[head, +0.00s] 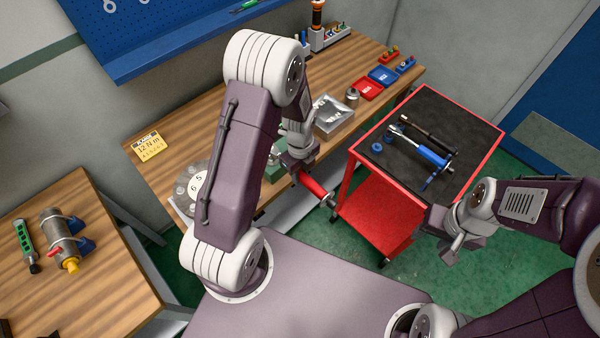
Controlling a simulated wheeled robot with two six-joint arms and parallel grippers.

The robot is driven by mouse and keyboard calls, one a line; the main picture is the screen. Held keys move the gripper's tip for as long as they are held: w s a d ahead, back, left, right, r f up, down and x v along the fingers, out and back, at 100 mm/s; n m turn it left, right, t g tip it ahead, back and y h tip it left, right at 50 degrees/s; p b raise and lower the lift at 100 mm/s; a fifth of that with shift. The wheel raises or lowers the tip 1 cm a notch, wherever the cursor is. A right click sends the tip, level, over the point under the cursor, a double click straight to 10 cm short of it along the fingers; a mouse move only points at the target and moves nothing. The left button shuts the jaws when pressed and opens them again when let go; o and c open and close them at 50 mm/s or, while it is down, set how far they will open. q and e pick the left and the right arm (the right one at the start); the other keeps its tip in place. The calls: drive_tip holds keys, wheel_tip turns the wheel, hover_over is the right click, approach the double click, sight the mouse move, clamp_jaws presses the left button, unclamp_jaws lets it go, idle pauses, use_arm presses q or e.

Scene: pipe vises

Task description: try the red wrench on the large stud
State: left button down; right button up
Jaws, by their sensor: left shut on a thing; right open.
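The red wrench (313,185) is in my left gripper (299,168), which is shut on it. Its red handle slants down to the right, with a dark metal end beyond the front edge of the wooden bench. A pale round plate (187,186) with black numbers and grey round parts on its rim sits on the bench, partly hidden by my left arm. I cannot pick out the large stud for certain. A green block with a metal part (274,172) is partly hidden behind that arm.
The red cart (352,168) carries blue-handled and dark tools on its black top. The wooden bench (150,178) holds a yellow 12 N·m card (151,146), a clear tray (333,117) and red and blue bins. Another table stands at left with a metal cylinder (60,232).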

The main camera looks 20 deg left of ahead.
use_arm(q)
drive_tip(key=shift+f+b, duration=1)
drive_tip(key=shift+f, duration=0.35)
idle(0.7)
drive_tip(key=shift+s, duration=0.3)
idle(0.6)
drive_tip(key=shift+s+a+f+m, duration=0.1)
drive_tip(key=shift+s+a+m, duration=0.05)
drive_tip(key=shift+m, duration=0.15)
drive_tip(key=shift+s+a+m, duration=0.55)
drive_tip(key=shift+s+m, duration=0.35)
idle(0.9)
drive_tip(key=shift+w+d+p, duration=0.1)
drive_tip(key=shift+p, duration=0.2)
drive_tip(key=shift+w+d+n, duration=0.3)
drive_tip(key=shift+w+n, duration=0.3)
drive_tip(key=shift+w+d+n, duration=0.2)
drive_tip(key=shift+w+n, duration=0.1)
drive_tip(key=shift+w, duration=0.05)
